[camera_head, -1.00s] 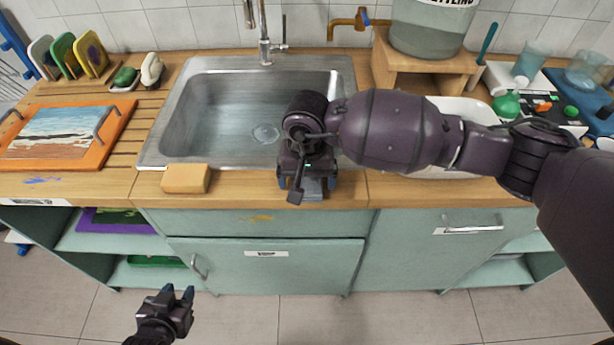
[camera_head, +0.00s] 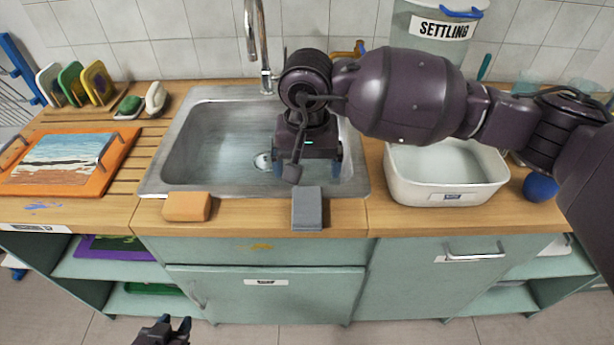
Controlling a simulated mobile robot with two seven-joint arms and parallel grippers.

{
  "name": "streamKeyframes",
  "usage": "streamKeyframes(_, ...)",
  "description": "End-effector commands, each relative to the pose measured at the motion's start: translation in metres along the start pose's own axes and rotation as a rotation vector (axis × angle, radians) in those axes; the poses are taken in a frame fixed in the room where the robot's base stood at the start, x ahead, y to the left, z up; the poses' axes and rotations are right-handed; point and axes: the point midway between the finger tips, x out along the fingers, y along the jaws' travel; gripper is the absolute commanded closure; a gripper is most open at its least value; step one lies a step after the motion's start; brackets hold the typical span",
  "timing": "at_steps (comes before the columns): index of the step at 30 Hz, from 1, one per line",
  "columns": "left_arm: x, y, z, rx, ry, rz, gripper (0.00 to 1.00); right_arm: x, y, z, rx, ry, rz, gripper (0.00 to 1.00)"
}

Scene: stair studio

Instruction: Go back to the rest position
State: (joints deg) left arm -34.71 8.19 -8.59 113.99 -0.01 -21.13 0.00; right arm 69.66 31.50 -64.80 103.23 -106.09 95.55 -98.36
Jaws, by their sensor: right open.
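My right gripper (camera_head: 307,165) hangs over the right part of the metal sink, with its blue fingertips apart and nothing seen between them. Its arm reaches in from the right. A grey block (camera_head: 307,209) lies on the front counter edge just below the gripper in the picture, apart from it. My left gripper (camera_head: 168,328) shows at the bottom edge, low in front of the cabinets, mostly cut off.
The sink (camera_head: 215,145) has a tall tap (camera_head: 258,45) behind it. A white tub (camera_head: 445,185) stands right, under my arm. A container marked SETTLING (camera_head: 435,30) stands at the back.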

Motion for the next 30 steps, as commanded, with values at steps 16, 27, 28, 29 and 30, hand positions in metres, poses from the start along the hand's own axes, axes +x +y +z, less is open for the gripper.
streamKeyframes(16,0.002,0.000,-0.003,0.001,0.006,0.001,0.62,-0.004,0.000,0.000,0.000,0.000,0.000,0.07)
streamKeyframes(27,0.003,0.000,-0.005,0.001,0.010,0.001,0.62,0.008,-0.061,0.067,0.175,-0.310,-0.434,0.07)
streamKeyframes(28,0.003,0.000,-0.005,0.001,0.010,0.001,0.62,0.005,-0.070,0.075,0.210,-0.363,-0.497,0.07)
streamKeyframes(29,0.003,0.001,-0.005,0.001,0.010,0.001,0.62,0.001,-0.077,0.083,0.248,-0.416,-0.558,0.07)
streamKeyframes(30,0.003,0.001,-0.005,0.001,0.010,0.001,0.62,-0.005,-0.086,0.093,0.300,-0.490,-0.637,0.07)
